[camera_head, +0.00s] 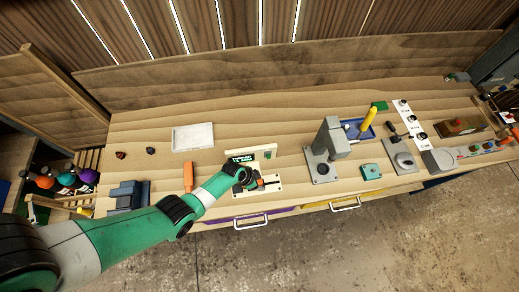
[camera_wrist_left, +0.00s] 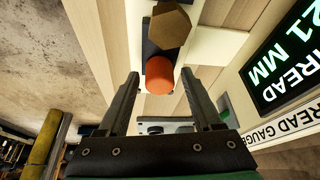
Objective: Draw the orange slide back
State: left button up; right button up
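The orange slide shows in the left wrist view as a round orange end (camera_wrist_left: 159,76) on a dark bar, beside a brass hexagonal piece (camera_wrist_left: 168,26). In the head view a small orange part (camera_head: 261,182) shows beside my gripper, at the thread gauge's pale base (camera_head: 270,188). My left gripper (camera_wrist_left: 160,84) is open, its two fingers on either side of the orange end with gaps visible. I cannot tell how deep the end lies between them. In the head view the left gripper (camera_head: 250,180) is over the gauge and partly hides it. My right gripper is not in view.
The gauge's display (camera_wrist_left: 290,55) stands close to the right finger. On the bench are an orange block (camera_head: 188,177), a blue block (camera_head: 129,195), a white tray (camera_head: 193,137) and a grey stand (camera_head: 327,150). Bare bench lies behind the gauge.

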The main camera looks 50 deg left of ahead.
pick_arm(q)
grip_shut()
dwell(1.2)
